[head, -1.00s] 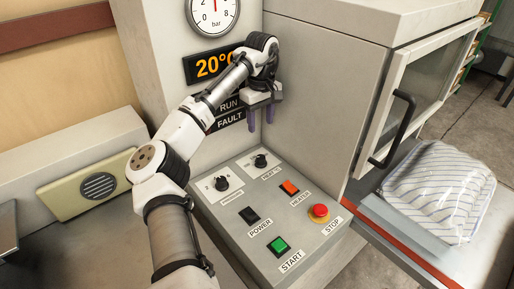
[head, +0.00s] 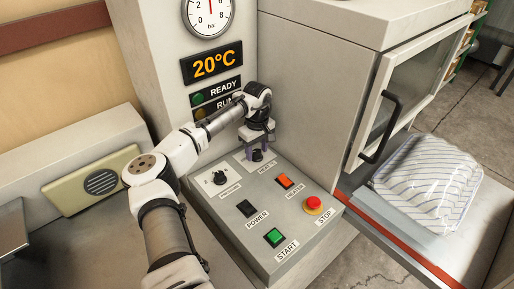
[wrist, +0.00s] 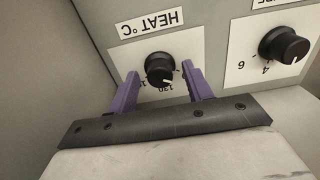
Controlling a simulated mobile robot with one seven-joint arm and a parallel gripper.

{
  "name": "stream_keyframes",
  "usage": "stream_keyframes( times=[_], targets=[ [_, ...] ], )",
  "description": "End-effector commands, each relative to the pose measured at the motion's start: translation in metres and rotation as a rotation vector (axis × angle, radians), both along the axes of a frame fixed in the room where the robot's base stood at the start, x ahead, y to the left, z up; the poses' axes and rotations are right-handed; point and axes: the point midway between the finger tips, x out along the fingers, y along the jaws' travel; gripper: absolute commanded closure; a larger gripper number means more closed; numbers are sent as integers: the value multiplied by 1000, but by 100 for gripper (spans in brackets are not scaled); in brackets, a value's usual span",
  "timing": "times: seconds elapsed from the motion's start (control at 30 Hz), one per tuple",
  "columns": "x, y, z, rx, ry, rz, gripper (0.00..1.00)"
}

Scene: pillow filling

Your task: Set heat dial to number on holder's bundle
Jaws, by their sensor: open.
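The heat dial (wrist: 160,68) is a black knob on a white plate labelled HEAT °C, upside down in the wrist view. Its white pointer line faces the lower right there, and a printed 130 shows beside it, partly covered. My gripper (wrist: 160,88) is open, its purple fingers on either side of the dial with gaps to the knob. In the head view my gripper (head: 257,149) is just above the heat dial (head: 257,156) at the back of the sloped panel (head: 300,232). A striped bundle in clear wrap (head: 428,180) lies at the right. I cannot read any number on it.
A pressure dial (head: 219,178) stands left of the heat dial, and it also shows in the wrist view (wrist: 284,45). The POWER switch (head: 245,208), HEATER switch (head: 284,181), START button (head: 274,237) and STOP button (head: 313,204) lie nearer. The display (head: 212,64) reads 20°C.

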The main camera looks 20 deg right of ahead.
Motion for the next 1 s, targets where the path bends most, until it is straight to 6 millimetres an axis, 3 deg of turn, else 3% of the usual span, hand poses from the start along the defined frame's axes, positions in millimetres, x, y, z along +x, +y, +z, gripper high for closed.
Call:
stream_keyframes(
  times=[0.17, 0.5, 1.0],
  targets=[
    [0, 0, 0, 0, 0, 0, 51],
    [0, 0, 0, 0, 0, 0, 94],
    [-2, -2, -2, -6, 7, -122, 94]
  ],
)
